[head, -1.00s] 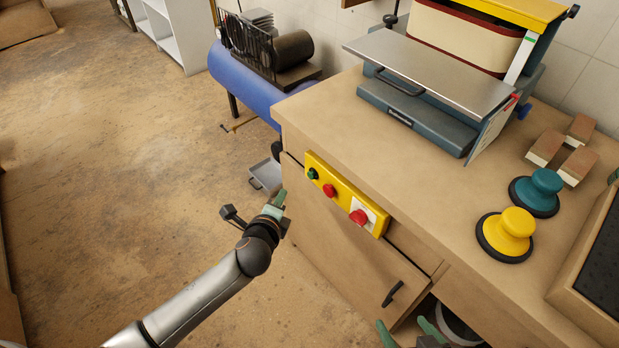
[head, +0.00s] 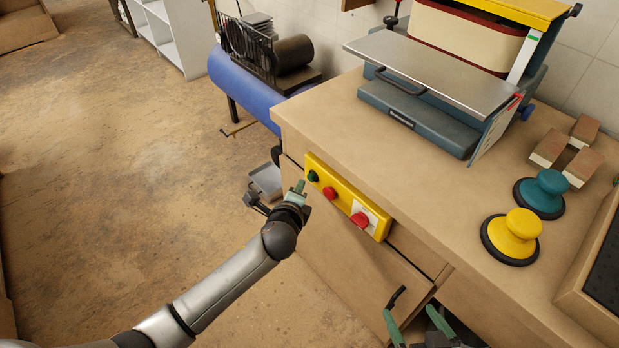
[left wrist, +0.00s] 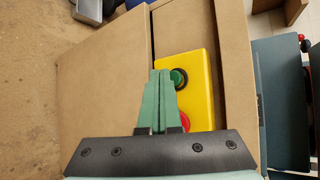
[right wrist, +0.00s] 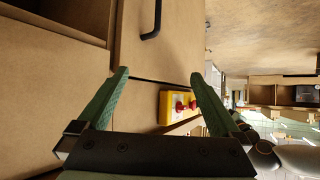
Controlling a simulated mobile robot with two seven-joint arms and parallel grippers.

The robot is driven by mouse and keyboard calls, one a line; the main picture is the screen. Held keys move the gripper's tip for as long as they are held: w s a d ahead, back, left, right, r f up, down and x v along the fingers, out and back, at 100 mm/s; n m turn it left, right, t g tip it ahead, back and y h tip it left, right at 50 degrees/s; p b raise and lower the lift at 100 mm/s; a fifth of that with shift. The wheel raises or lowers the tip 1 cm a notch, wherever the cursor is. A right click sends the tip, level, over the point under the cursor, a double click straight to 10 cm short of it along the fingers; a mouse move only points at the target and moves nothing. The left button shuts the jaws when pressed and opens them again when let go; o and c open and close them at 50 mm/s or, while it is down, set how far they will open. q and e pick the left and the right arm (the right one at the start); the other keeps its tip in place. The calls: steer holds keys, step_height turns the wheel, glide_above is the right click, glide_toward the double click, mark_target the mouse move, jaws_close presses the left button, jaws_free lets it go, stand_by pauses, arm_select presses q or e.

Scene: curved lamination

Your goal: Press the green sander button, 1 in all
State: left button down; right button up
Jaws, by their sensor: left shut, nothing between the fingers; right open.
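The green button (head: 313,176) sits at the left end of a yellow control panel (head: 342,192) on the front of the bench. A red button (head: 330,193) and a larger red knob on a white plate (head: 360,219) are on the same panel. My left gripper (head: 300,186) is shut and empty, just left of the green button. In the left wrist view its fingertips (left wrist: 161,72) lie close beside the green button (left wrist: 178,78); contact cannot be told. My right gripper (right wrist: 158,80) is open and empty near the bench's front; the panel (right wrist: 178,107) shows between its fingers.
A drum sander (head: 430,85) stands on the bench (head: 400,165). Yellow (head: 511,236) and teal (head: 541,194) hand sanders and several sanding blocks (head: 566,150) lie at right. A cabinet door with a black handle (head: 396,297) is below the panel. Floor at left is clear.

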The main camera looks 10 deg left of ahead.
steer(key=shift+s+f, duration=0.25)
steer(key=shift+f, duration=0.1)
steer(key=shift+r, duration=0.15)
stand_by(0.9)
arm_select(q)
steer(key=shift+w, duration=0.1)
steer(key=shift+w+d, duration=0.2)
steer(key=shift+d, duration=0.05)
arm_select(e)
steer(key=shift+r, duration=0.1)
stand_by(0.4)
